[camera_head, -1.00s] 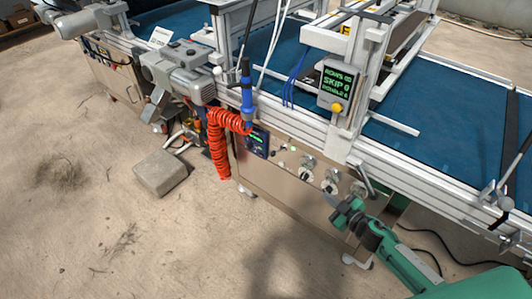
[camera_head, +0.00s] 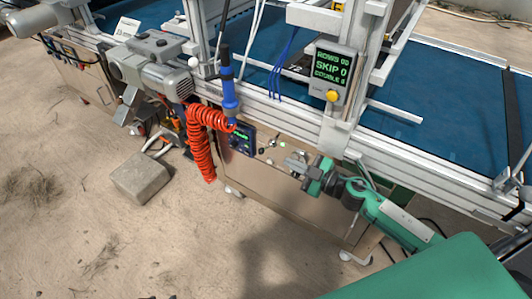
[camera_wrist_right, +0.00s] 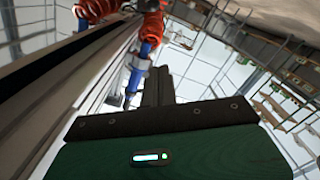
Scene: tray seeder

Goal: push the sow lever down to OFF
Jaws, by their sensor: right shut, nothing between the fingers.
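The front control panel (camera_head: 263,177) of the seeder carries a small lit display (camera_head: 241,141), a green light (camera_head: 282,145) and small controls (camera_head: 267,146). Which one is the sow lever, and whether it stands up or down, I cannot tell at this size. My right gripper (camera_head: 291,163) is shut and empty, in front of the panel just right of these small controls. It hides the round knobs there; contact cannot be told. In the right wrist view the shut dark fingers (camera_wrist_right: 157,84) point toward a blue handle (camera_wrist_right: 144,53). My left gripper is not in view.
A blue-handled tool (camera_head: 229,88) with a red coiled hose (camera_head: 203,150) hangs left of the panel. A counter box (camera_head: 333,73) with a yellow button stands above on the conveyor rail (camera_head: 400,171). A concrete block (camera_head: 141,178) lies on the sandy floor, which is open in front.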

